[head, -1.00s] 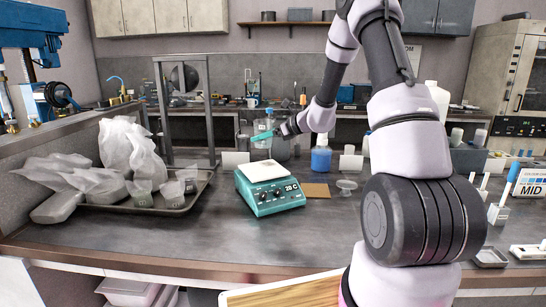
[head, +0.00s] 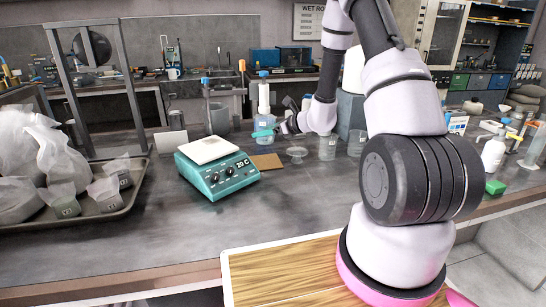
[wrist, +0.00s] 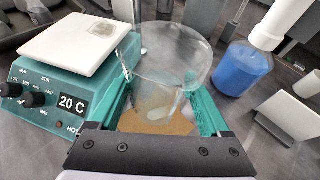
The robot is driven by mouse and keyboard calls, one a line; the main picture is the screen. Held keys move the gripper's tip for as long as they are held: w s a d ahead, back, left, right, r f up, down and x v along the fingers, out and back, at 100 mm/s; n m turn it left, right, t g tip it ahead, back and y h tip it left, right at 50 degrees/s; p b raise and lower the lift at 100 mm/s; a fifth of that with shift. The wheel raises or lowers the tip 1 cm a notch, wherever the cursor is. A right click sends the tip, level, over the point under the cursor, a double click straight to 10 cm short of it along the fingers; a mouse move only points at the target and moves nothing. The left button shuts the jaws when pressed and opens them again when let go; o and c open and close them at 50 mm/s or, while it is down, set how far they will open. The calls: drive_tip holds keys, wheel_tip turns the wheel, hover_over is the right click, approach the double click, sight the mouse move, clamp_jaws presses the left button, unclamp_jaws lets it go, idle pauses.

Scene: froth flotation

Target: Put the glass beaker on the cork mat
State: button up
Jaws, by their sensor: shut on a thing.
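The clear glass beaker (wrist: 165,62) is between the teal fingers of my gripper (wrist: 166,105) in the wrist view, and the gripper is shut on it. The brown cork mat (wrist: 140,126) shows below the beaker, partly hidden by it and the gripper. In the head view the cork mat (head: 267,162) lies bare on the bench, and my gripper (head: 264,133) is above and just behind it in the picture. The beaker's outline is hard to make out there. I cannot tell the exact gap between beaker and mat.
A teal hotplate (head: 217,164) reading 20 C stands left of the mat. A blue-liquid bottle (wrist: 243,68) stands close on the right in the wrist view. A tray (head: 100,215) with bagged samples is at left.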

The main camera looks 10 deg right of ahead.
wheel_tip(320, 180, down, 8)
drive_tip(key=shift+f, duration=0.15)
idle(0.4)
